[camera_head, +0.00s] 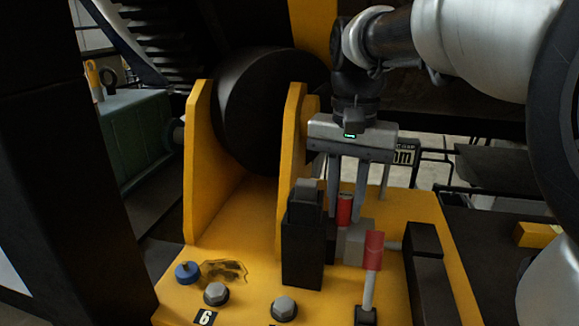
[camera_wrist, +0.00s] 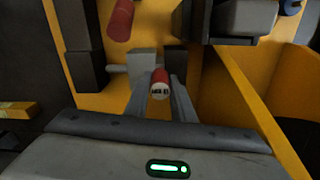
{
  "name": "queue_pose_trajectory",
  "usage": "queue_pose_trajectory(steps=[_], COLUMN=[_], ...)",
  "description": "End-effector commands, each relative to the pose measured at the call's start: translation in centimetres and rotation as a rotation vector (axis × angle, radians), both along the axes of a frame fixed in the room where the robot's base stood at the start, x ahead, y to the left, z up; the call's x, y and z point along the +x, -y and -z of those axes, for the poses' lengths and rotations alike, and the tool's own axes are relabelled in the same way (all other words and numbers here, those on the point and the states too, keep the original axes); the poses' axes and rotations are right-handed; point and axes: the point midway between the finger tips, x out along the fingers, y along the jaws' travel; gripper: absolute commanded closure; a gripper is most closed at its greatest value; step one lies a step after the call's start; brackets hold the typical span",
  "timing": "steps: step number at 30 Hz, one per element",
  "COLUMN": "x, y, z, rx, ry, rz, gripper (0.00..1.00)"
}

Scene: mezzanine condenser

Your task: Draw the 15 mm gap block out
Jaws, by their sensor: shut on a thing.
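A small red cylindrical grip (camera_head: 344,210) stands between the fingers of my gripper (camera_head: 347,213). I take it for the grip of the 15 mm gap block. In the wrist view the red grip (camera_wrist: 160,78) has a pale end with dark print too small to read surely. My gripper (camera_wrist: 160,92) is shut on it from above. Below the grip, grey metal blocks (camera_head: 355,243) sit beside a black upright block (camera_head: 303,245). The lower end of the gap block is hidden, so I cannot tell how deep it sits.
A second red handle (camera_head: 373,251) on a grey rod stands close in front, also in the wrist view (camera_wrist: 120,20). A black block (camera_head: 427,270) lies to the right. Yellow upright plates (camera_head: 290,150) stand left of my gripper. Bolts (camera_head: 284,308) stick up in front.

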Motion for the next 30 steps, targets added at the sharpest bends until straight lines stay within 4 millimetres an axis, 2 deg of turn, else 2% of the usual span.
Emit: queue_pose_trajectory(steps=[30], x=[0.0], y=[0.0], z=[-3.9], rx=[0.0], ry=[0.001], rz=[0.0], gripper=[1.0])
